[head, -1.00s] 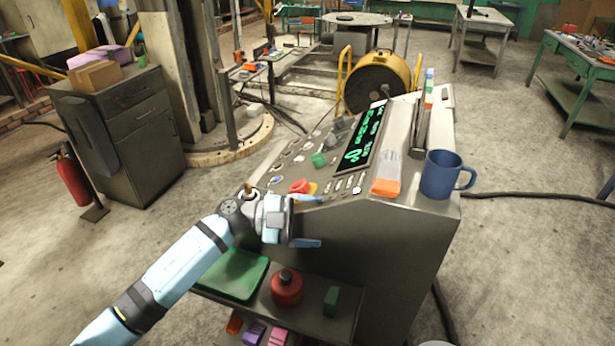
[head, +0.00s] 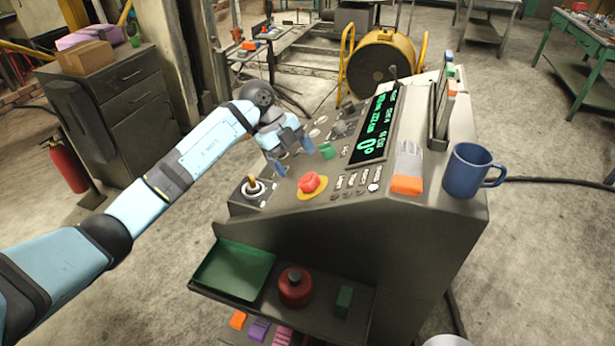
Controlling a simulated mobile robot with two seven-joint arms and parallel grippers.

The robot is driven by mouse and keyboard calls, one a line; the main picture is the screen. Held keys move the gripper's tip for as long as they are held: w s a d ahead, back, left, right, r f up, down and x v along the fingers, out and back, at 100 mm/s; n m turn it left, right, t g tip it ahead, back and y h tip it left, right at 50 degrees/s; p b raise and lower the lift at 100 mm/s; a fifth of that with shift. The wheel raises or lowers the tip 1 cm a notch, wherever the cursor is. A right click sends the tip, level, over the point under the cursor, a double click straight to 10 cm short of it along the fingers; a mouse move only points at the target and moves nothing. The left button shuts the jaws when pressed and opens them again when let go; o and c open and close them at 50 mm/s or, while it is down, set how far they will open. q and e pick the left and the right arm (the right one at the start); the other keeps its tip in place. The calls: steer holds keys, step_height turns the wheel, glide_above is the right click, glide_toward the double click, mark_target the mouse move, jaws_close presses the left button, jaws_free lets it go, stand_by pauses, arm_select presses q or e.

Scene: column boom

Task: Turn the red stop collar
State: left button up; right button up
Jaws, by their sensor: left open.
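The red stop collar (head: 312,181) is a red round knob on a yellow base, on the near left part of the sloping console panel. My left gripper (head: 292,158) is open, just beyond and left of the collar over the panel. Its blue fingers point down toward the panel, apart from the collar, with nothing between them. Whether the fingertips touch the panel I cannot tell. My right gripper is not in view.
A joystick (head: 254,188) stands left of the collar, and a green button (head: 327,151) beyond it. A lit display (head: 375,125), an orange-and-grey glove (head: 407,170) and a blue mug (head: 466,170) are to the right. A shelf below holds a green tray (head: 233,271) and a red canister (head: 295,287).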

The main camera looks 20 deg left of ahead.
mark_target(306, 177)
arm_select(q)
steer(key=x, duration=0.7)
steer(key=shift+f+p, duration=0.1)
steer(key=shift+p, duration=0.3)
steer(key=c, duration=0.9)
